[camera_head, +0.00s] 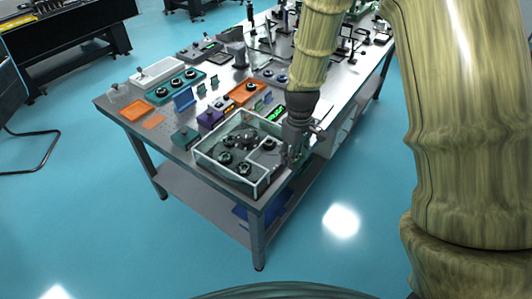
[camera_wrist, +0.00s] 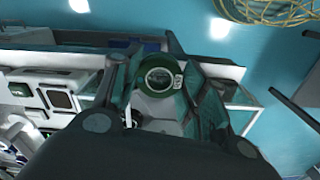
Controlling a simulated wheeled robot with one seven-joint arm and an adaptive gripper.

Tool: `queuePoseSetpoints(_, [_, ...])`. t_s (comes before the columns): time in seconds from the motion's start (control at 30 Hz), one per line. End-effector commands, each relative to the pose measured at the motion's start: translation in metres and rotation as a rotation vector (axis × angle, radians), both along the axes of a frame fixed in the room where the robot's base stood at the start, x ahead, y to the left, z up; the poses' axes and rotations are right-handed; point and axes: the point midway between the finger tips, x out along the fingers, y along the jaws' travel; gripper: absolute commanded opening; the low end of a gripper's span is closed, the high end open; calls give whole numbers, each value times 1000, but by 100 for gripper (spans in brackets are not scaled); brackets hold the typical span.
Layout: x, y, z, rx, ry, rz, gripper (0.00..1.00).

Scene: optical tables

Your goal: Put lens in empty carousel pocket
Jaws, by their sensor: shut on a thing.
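The carousel (camera_head: 241,158) sits inside a clear-walled, white-edged box at the near end of the optical table. Several dark round holders show on it in the head view; which pocket is empty I cannot tell. My gripper (camera_head: 293,152) is at the right wall of this box, pointing down. In the wrist view my gripper (camera_wrist: 156,92) is shut on the lens (camera_wrist: 158,77), a round glass in a dark green ring mount, between its two fingers. The carousel is mostly hidden below the gripper in the wrist view.
The box's clear wall (camera_head: 222,182) rises around the carousel. Behind it on the table (camera_head: 157,146) are a purple block (camera_head: 210,119), orange trays (camera_head: 138,111) and a teal tray (camera_head: 178,86) with several round parts. Blue floor is free in front of the table.

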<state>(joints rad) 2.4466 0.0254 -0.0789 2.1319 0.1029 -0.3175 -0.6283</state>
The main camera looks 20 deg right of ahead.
Motion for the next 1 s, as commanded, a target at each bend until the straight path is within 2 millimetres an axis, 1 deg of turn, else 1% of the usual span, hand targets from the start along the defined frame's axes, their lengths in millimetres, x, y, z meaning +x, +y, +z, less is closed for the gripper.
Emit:
queuePoseSetpoints(0.03, [6, 9, 1, -1, 2, 3, 19])
queuePoseSetpoints(0.3, [41, 52, -4, -1, 0, 5, 19])
queuePoseSetpoints(0.43, [52, 66, -6, 0, 1, 4, 19])
queuePoseSetpoints(0.57, [58, 72, -8, 0, 0, 3, 19])
queuePoseSetpoints(0.73, [58, 73, -13, 1, 2, 3, 19])
queuePoseSetpoints(1.0, [58, 73, -36, 0, 1, 2, 19])
